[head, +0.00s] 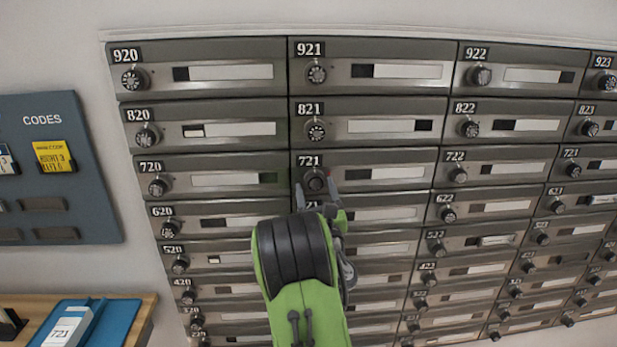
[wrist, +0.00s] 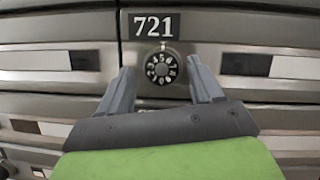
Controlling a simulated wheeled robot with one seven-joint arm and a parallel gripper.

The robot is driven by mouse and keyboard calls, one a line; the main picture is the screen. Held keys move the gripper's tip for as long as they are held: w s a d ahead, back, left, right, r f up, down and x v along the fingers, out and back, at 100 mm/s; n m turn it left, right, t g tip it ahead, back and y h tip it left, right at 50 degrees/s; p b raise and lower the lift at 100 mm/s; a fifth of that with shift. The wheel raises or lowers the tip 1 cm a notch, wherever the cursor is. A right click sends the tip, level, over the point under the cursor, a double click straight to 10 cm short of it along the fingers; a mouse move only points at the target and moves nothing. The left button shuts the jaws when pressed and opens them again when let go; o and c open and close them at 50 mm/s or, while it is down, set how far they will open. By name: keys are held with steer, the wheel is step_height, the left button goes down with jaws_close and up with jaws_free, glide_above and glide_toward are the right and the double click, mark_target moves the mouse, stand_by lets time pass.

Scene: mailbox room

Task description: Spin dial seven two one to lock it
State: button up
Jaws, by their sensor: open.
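The dial of box 721 (head: 314,180) is a round dark knob with numbers, under the 721 label in the head view. It also shows in the wrist view (wrist: 162,66), centred below its label (wrist: 153,25). My gripper (head: 317,187) is at this dial. In the wrist view my gripper (wrist: 160,75) is open, with one grey finger on each side of the dial and a gap to each. I cannot tell how deep the fingertips reach. The door of box 721 (head: 345,173) looks closed.
Rows of closed mailboxes with similar dials surround it; dial 821 (head: 316,131) is just above and dial 722 (head: 457,174) to the right. A codes board (head: 50,170) hangs at the left. A wooden shelf (head: 140,315) with a blue tray (head: 110,322) is at lower left.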

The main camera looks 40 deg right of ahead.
steer(key=shift+s+a+r, duration=0.15)
steer(key=shift+s+r, duration=0.1)
steer(key=shift+s, duration=0.15)
steer(key=shift+w+f, duration=0.1)
steer(key=c, duration=1.1)
steer(key=shift+o, duration=0.2)
steer(key=shift+m+g+h+b, duration=0.4)
steer(key=shift+m+h+b, duration=0.35)
steer(key=shift+m, duration=0.95)
steer(key=shift+w+m, duration=0.1)
steer(key=shift+m, duration=0.2)
